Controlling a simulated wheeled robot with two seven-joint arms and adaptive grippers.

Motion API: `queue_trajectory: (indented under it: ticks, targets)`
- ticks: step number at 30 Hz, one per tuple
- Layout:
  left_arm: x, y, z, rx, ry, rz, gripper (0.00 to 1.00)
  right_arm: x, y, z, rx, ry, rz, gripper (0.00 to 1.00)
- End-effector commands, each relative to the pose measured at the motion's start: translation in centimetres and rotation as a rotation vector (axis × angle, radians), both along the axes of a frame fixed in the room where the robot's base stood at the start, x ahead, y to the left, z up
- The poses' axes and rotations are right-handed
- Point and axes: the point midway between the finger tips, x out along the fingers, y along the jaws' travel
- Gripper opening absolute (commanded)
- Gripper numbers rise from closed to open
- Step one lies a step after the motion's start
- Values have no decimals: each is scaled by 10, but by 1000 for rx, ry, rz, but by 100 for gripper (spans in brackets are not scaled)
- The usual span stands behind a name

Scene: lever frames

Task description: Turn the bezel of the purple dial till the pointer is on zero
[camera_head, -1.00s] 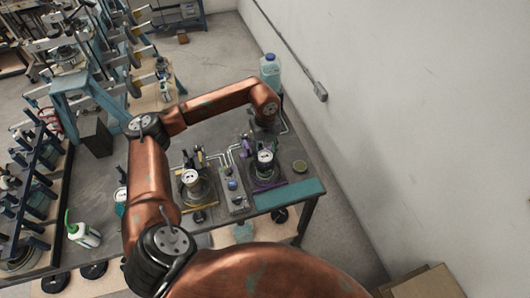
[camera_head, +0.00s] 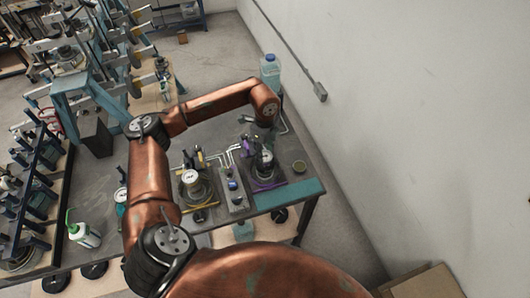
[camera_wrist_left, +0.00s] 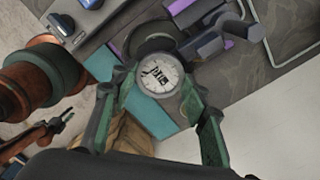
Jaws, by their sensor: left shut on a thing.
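The purple dial has a round white face with dark marks, shown in the left wrist view (camera_wrist_left: 160,75). In the head view, the dial (camera_head: 266,158) is mostly covered by my left gripper (camera_head: 263,151). In the wrist view, the green fingers of my left gripper (camera_wrist_left: 157,83) sit on opposite sides of the dial's rim, shut on its bezel. The pointer's exact reading is too small to tell. What looks like part of my right gripper (camera_wrist_left: 45,133) is at the wrist view's lower left; its jaws are unclear.
A second dial with a white face (camera_head: 190,177) stands left of the purple one, by yellow parts. A grey block with a blue knob (camera_head: 233,185) stands between them. A clear bottle (camera_head: 270,70) stands at the back near the wall.

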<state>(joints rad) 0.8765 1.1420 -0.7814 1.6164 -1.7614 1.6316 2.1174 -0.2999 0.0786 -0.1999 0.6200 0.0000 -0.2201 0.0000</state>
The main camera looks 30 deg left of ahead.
Motion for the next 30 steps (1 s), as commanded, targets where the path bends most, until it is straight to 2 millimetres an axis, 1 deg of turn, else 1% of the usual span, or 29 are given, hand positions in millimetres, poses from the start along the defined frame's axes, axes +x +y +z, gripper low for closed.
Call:
queue_trajectory:
  ticks: [1,13,14,16,17,25,28,30]
  targets:
    - [2,2,3,3,-7,8,17,0,-1,0,-1,0,0,28]
    - [2,2,3,3,-7,12,17,0,-3,1,-3,1,1,28]
    - [2,2,3,3,-7,12,43,0,-3,1,-3,1,1,28]
    - [2,2,3,3,-7,11,48,0,-3,1,-3,1,1,28]
    - [2,2,3,3,-6,11,49,0,-3,1,-3,1,1,28]
    - [1,0,2,1,-3,9,49,-1,-3,0,-3,1,2,28]
    - [1,0,8,1,-4,8,49,0,-2,0,-2,1,1,28]
    - [2,0,16,2,-4,8,49,0,-2,0,-2,0,1,28]
